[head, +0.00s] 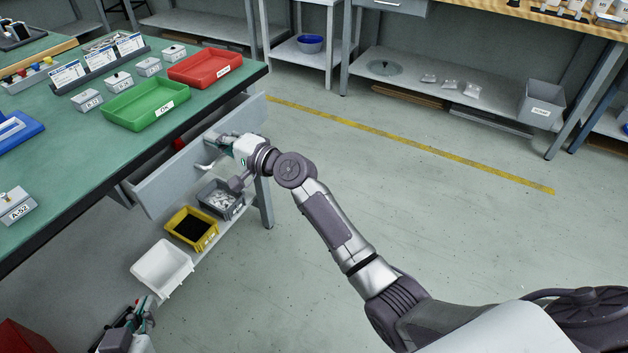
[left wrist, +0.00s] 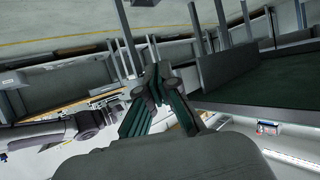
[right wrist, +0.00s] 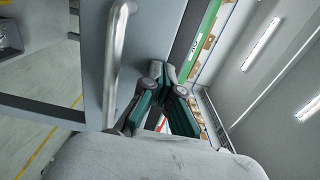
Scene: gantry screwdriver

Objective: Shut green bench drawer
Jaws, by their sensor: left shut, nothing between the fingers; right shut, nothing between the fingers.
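The green-topped bench (head: 60,180) fills the left of the head view. Its grey drawer (head: 165,185) stands open, with the front panel pulled out from the bench edge. A pale bar handle (head: 204,167) is on the front; it shows large in the right wrist view (right wrist: 117,45). My right gripper (head: 216,139) is shut and empty at the drawer front, beside the handle and not around it. Its fingertips (right wrist: 160,78) are close to the panel; I cannot tell whether they touch. My left gripper (head: 144,303) is shut and empty, low at the bottom left, away from the drawer.
A white bin (head: 162,267), a yellow bin (head: 190,229) and a grey bin (head: 221,199) sit on the shelf below the drawer. Green (head: 147,103) and red (head: 205,68) trays stand on the bench top. The floor right of the bench is clear.

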